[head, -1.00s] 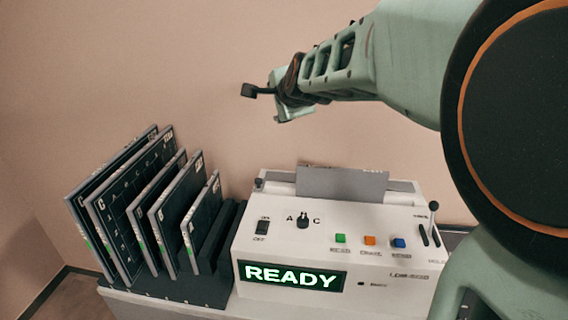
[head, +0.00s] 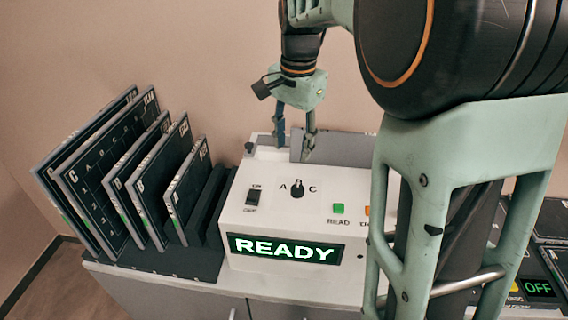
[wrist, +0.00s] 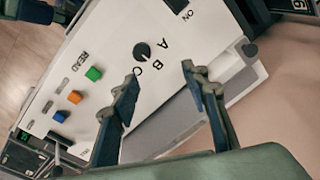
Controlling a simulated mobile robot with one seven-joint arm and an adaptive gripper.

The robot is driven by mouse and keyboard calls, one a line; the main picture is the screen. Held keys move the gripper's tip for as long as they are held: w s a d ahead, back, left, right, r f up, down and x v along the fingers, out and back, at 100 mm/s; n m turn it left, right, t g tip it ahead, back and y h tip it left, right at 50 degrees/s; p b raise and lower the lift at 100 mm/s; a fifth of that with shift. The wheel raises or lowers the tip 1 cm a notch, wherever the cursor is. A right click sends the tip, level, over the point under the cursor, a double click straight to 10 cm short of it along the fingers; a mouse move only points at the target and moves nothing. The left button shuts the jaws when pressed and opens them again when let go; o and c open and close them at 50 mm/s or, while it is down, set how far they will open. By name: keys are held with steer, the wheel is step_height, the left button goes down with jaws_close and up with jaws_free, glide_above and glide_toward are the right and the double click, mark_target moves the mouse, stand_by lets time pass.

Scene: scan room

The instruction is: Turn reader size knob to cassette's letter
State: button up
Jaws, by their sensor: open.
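The size knob (head: 297,190) is a small dark dial on the white reader (head: 268,218). In the head view, A is on its left and C on its right. The knob also shows in the wrist view (wrist: 141,51) with letters around it; I cannot tell its setting for certain. A grey panel (head: 342,148) stands at the reader's rear; I cannot read a letter on it. My gripper (head: 294,150) is open and empty, pointing down above the reader's rear, behind the knob in the head view. Its two fingers (wrist: 159,75) are apart, not touching the knob.
A dark rack (head: 160,258) left of the reader holds several upright lettered cassettes (head: 187,193). The reader has an on/off switch (head: 254,190), a green button (head: 338,208) and a lit READY display (head: 285,249). My arm hides the reader's right side.

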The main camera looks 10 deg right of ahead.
mark_target(298, 188)
steer(key=shift+g, duration=0.6)
steer(key=f, duration=0.3)
steer(key=s+f, duration=0.1)
steer(key=f, duration=0.3)
steer(key=s+d+f+b, duration=0.1)
steer(key=f, duration=0.2)
steer(key=shift+f, duration=0.4)
jaws_close()
steer(key=shift+n, duration=0.3)
